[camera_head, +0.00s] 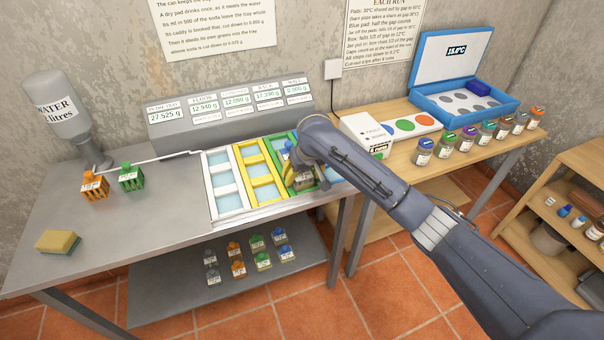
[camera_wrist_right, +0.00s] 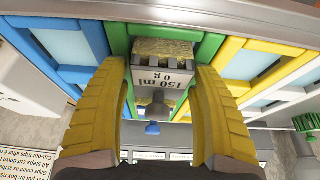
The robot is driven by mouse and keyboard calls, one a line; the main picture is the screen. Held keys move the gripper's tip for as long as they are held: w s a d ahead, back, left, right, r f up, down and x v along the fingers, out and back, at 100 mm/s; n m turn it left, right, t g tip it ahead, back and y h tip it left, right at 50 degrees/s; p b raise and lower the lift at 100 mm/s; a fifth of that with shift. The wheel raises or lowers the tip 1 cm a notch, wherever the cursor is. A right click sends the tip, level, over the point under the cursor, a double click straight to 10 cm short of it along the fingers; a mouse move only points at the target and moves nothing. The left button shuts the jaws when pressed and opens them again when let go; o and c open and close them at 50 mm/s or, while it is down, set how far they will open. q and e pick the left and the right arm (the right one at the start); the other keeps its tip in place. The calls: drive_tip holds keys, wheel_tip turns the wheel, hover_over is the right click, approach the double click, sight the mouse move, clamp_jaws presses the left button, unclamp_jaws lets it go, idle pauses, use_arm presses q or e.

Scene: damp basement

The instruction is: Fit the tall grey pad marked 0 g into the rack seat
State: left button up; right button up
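The tall grey pad (camera_wrist_right: 162,78), marked 0 g and 150 ml, appears upside down in the right wrist view, its yellowish sponge end within the green part of the rack (camera_wrist_right: 120,27). In the head view the pad (camera_head: 304,183) shows partly behind my right gripper (camera_head: 293,178). In the wrist view my right gripper (camera_wrist_right: 162,75) has its yellow fingers spread on either side of the pad, with narrow gaps. Its grey knob stands between the fingers, not pinched. I cannot tell whether the pad sits fully down in its seat. My left gripper is out of view.
White and yellow (camera_head: 247,157) rack frames lie left of the green one. A grey display console (camera_head: 230,120) stands behind. Orange (camera_head: 95,186) and green (camera_head: 131,178) caddies, a sponge (camera_head: 58,242) and a water dispenser (camera_head: 70,118) are at left.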

drive_tip(key=shift+o, duration=0.6)
drive_tip(key=shift+r, duration=0.1)
drive_tip(key=shift+r, duration=0.25)
drive_tip(key=v, duration=1.1)
drive_tip(key=shift+s+r, duration=0.3)
drive_tip(key=shift+r, duration=0.05)
drive_tip(key=shift+d, duration=0.1)
